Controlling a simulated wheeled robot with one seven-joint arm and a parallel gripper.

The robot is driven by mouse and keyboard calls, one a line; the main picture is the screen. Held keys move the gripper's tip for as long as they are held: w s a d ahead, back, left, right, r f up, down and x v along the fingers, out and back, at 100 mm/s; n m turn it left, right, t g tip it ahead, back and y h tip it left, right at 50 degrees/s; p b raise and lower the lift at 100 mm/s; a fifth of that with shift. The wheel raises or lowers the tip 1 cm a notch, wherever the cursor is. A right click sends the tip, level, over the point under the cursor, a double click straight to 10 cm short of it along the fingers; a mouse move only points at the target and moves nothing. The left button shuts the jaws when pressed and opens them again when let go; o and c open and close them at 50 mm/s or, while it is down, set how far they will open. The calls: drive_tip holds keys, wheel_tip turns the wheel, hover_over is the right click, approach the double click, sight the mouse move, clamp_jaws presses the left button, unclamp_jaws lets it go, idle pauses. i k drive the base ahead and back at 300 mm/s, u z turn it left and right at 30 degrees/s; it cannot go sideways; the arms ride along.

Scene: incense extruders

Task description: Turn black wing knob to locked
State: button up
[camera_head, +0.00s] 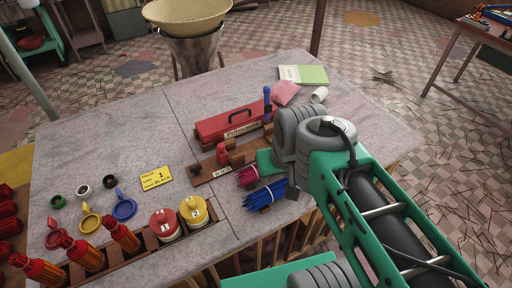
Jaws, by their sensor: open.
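A wooden board (212,171) lies near the middle of the table, with a red part (222,153) and brown blocks on it. A small dark piece (196,170) stands at its left end. It is too small to tell whether this is the black wing knob or how it is turned. My gripper (291,192) is low at the board's right, beyond the blue bundle, mostly hidden behind my grey wrist. It is open, and I see nothing held in it. It is apart from the dark piece. A yellow card (157,178) reads "1" and "BLACK".
A red toolbox (230,122) stands behind the board. Blue sticks (263,194) and magenta sticks (247,175) lie in front. Red (165,225) and yellow (193,211) numbered pots, small rings and red-orange cylinders fill the front left. The table's back left is clear.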

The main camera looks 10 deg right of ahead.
sight(195, 169)
drive_tip(key=u, duration=0.05)
drive_tip(key=k, duration=0.85)
drive_tip(key=u, duration=0.45)
drive_tip(key=i, duration=1)
